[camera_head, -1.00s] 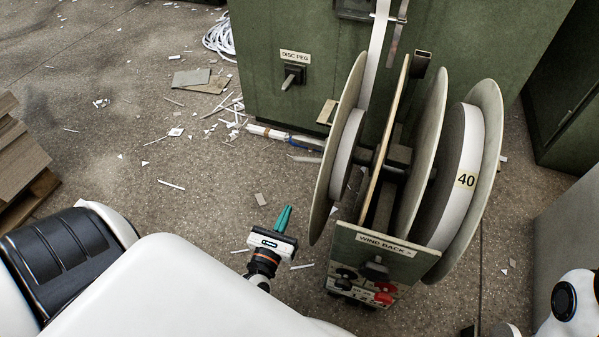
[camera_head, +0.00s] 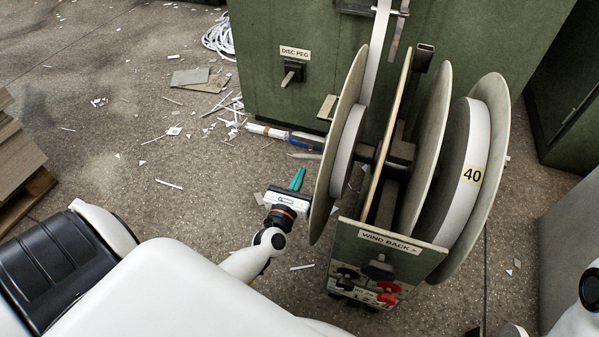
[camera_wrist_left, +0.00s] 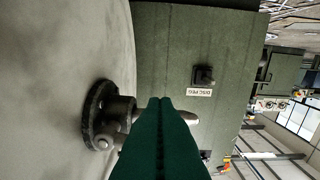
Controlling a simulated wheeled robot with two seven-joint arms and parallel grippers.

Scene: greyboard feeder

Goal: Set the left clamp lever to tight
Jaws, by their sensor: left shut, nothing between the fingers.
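My left gripper (camera_head: 297,179) has its teal fingers closed together and empty, just left of the reel's left disc (camera_head: 343,140). In the left wrist view the closed fingers (camera_wrist_left: 166,104) point at the disc's outer face and the green cabinet. The left clamp, a dark round hub (camera_wrist_left: 97,114) with a grey lever (camera_wrist_left: 187,116), sits on that face. The lever runs to the right from the hub and passes behind the fingertips, which hide its middle; I cannot tell whether they touch. The clamp is hidden in the head view. My right gripper is not visible.
The green cabinet (camera_head: 258,85) with a DISC PEG knob (camera_head: 292,73) stands behind. The WIND BACK panel (camera_head: 388,247) with several knobs is at the reel's front. The "40" roll (camera_head: 465,190) is on the right. Paper scraps litter the open floor at left.

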